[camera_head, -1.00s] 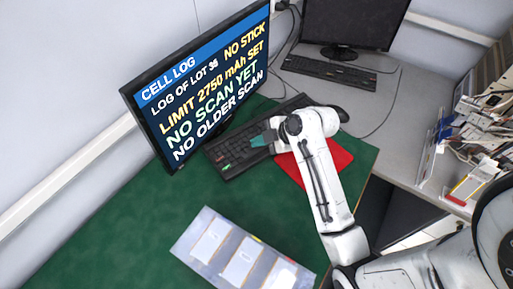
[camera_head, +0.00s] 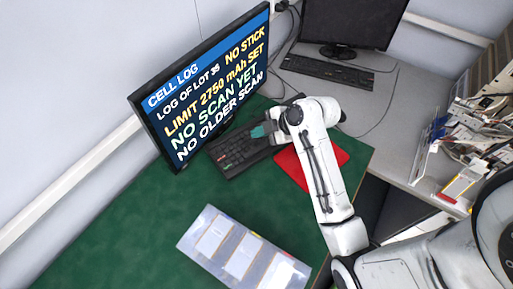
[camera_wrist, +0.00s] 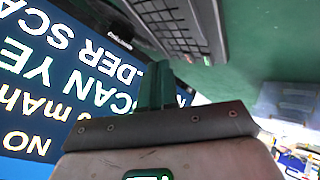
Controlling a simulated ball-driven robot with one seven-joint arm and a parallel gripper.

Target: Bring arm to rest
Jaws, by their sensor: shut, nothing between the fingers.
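My white arm reaches over the green table mat (camera_head: 120,235) in the head view. My gripper (camera_head: 258,131) has teal fingers and hangs above the black keyboard (camera_head: 232,158), in front of the monitor. In the wrist view the fingers (camera_wrist: 154,85) stand together with nothing between them. The keyboard (camera_wrist: 175,22) shows beyond them in that view. My forearm covers part of the keyboard and of the red mat (camera_head: 292,171).
The cell log monitor (camera_head: 205,85) stands close left of my gripper. A tray (camera_head: 240,252) with several pale pouch cells lies at the front. A second monitor (camera_head: 350,18) and keyboard (camera_head: 328,71) sit on the grey desk behind. Bare green mat lies at the left front.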

